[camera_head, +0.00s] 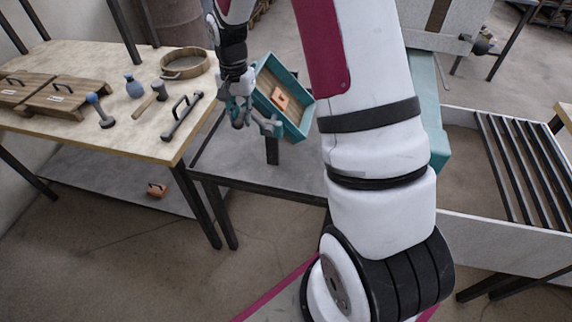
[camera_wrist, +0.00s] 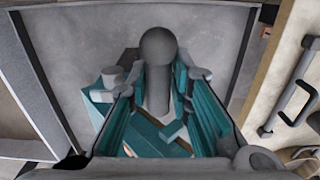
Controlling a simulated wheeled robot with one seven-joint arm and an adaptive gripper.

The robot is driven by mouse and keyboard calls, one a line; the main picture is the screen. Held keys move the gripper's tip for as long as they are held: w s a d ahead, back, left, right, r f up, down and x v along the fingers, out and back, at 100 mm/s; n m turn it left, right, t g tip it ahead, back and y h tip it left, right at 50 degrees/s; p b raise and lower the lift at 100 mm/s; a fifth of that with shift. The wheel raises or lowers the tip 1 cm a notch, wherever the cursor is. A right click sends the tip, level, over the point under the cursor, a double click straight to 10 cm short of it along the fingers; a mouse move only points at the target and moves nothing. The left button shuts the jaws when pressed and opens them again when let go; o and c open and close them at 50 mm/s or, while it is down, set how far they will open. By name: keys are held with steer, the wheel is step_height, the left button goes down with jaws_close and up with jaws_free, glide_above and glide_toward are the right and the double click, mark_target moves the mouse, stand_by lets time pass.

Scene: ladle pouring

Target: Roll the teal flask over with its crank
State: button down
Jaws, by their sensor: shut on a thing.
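The teal flask (camera_head: 299,84) is an open box on a dark post, right of my gripper in the head view. It is tilted, its open face turned toward the camera, with a pale wooden inside and a small orange piece (camera_head: 281,98). Teal parts of it show low in the wrist view (camera_wrist: 160,141). My gripper (camera_head: 243,108) is at its left side. In the wrist view a grey round-ended crank handle (camera_wrist: 158,62) stands between my fingers, and they are shut on it. The crank's join to the flask is hidden.
A slatted bin (camera_head: 505,232) stands right.

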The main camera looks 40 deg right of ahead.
step_height(320, 180, down, 7)
steer(key=w+a+b, duration=0.2)
steer(key=b, duration=0.2)
steer(key=shift+w+a, duration=0.15)
stand_by(0.8)
steer(key=c, duration=1.2)
jaws_free()
steer(key=shift+r, duration=0.1)
step_height(320, 180, up, 7)
steer(key=s+a+p, duration=0.1)
steer(key=a+p, duration=0.1)
steer(key=p, duration=0.2)
steer(key=shift+s, duration=0.4)
